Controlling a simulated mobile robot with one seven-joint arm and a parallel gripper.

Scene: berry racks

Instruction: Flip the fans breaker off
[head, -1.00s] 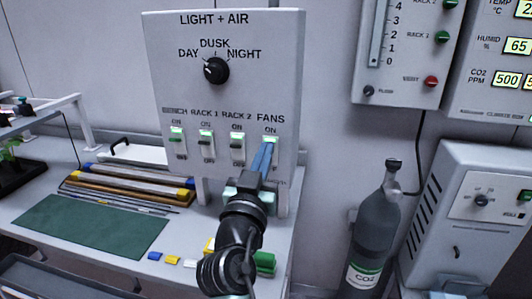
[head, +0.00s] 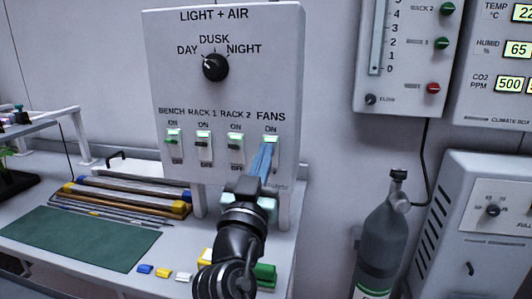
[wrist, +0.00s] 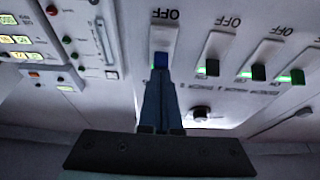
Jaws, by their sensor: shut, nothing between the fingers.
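The fans breaker (head: 271,139) is the rightmost of the row of switches on the "LIGHT + AIR" panel (head: 180,100). Its upper end, under "ON", shows bright green; its lower part and lever are hidden behind my fingers. My gripper (head: 265,148) is shut and empty, its blue fingertips at the front of this breaker. In the wrist view, where the lettering is upside down, the fingertips (wrist: 160,62) overlap the fans breaker's slot (wrist: 162,40), with "OFF" just above it. Whether they touch the lever I cannot tell.
The bench (head: 174,142), rack 1 (head: 204,142) and rack 2 (head: 236,142) breakers stand close to the left, each showing green at the top. A dial (head: 215,67) is above. A gas cylinder (head: 385,240) stands to the right. A green mat (head: 80,238) lies on the bench.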

